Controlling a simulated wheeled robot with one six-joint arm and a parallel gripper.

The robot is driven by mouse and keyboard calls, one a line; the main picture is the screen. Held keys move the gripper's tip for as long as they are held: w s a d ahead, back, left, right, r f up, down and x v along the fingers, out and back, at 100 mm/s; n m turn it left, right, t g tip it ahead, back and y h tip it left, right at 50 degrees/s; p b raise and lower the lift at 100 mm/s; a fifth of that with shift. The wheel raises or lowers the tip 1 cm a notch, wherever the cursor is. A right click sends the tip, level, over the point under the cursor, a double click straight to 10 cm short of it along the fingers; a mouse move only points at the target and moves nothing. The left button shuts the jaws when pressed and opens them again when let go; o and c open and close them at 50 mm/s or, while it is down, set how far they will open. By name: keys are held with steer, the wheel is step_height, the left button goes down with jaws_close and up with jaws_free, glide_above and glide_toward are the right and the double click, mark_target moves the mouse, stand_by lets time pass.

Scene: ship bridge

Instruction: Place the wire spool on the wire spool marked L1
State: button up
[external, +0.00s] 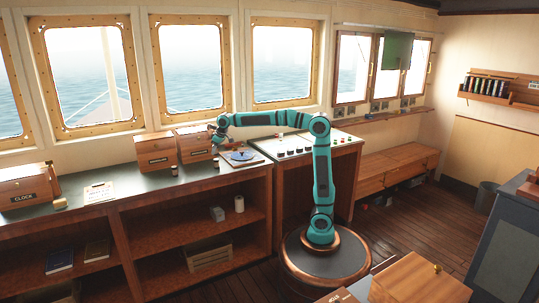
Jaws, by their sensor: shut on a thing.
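My gripper (219,138) is at the end of the teal arm, above the back of the dark counter, close to the front of a wooden box. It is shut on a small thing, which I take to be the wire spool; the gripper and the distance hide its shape. Several small spool-like things stand on the counter: one by the clock box (60,203), one in front of the left middle box (174,171), and one below my gripper (215,162). No L1 mark can be read at this size.
A board with a blue round thing (241,156) lies right of my gripper. Wooden boxes (155,152) (195,143) stand along the windows, and a box marked CLOCK (25,188) at left. A switch console (300,143) adjoins the counter.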

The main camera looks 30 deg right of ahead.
mark_target(216, 153)
steer(key=shift+f, duration=1.4)
steer(key=shift+f, duration=0.15)
steer(key=o, duration=1)
steer(key=v, duration=1.2)
